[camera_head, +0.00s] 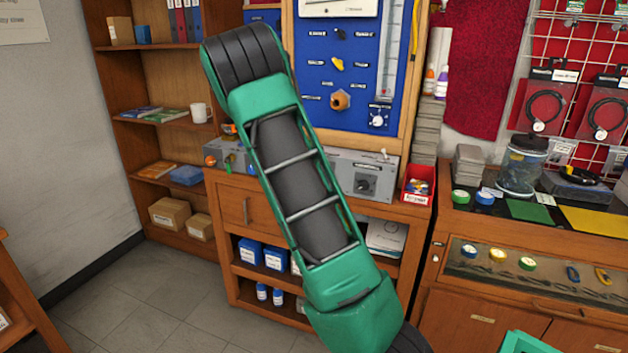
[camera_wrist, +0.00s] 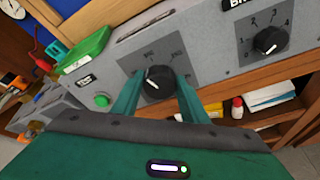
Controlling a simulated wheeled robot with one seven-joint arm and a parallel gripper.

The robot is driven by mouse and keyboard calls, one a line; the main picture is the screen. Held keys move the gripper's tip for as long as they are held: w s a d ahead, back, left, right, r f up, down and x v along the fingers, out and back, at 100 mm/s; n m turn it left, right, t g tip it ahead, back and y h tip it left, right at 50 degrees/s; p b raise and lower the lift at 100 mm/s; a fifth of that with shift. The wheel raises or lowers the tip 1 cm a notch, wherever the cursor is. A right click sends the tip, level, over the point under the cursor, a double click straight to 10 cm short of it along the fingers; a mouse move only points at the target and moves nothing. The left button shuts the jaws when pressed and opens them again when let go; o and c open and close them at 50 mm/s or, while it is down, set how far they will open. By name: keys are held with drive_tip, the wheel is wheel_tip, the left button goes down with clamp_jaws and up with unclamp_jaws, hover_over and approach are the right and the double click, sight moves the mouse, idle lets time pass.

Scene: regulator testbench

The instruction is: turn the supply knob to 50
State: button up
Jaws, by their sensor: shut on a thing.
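A black round knob (camera_wrist: 158,80) with a white pointer line sits on the grey bench panel (camera_wrist: 205,62) in the wrist view. Small scale marks stand above it on a darker plate, too blurred to read. My gripper (camera_wrist: 160,85) is shut on this knob, with one green finger on its left side and one on its right. I cannot read a name that marks it as the supply knob. In the head view my arm hides the gripper and this knob; the grey console (camera_head: 338,172) shows on both sides of the arm.
A second black knob (camera_wrist: 270,40) with a numbered scale is to the right on the panel. A green button (camera_wrist: 102,100) and a green tray (camera_wrist: 85,50) are to the left. A blue board (camera_head: 345,85) stands behind the console. A red box (camera_head: 418,185) is at its right end.

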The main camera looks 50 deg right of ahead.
drive_tip(key=n, duration=0.2)
drive_tip(key=n+g, duration=0.1)
drive_tip(key=n, duration=0.1)
drive_tip(key=shift+w+a+f, duration=0.15)
drive_tip(key=shift+w+a, duration=0.05)
drive_tip(key=shift+n+g, duration=0.3)
drive_tip(key=shift+n, duration=0.9)
drive_tip(key=shift+f, duration=0.1)
drive_tip(key=o, duration=1.1)
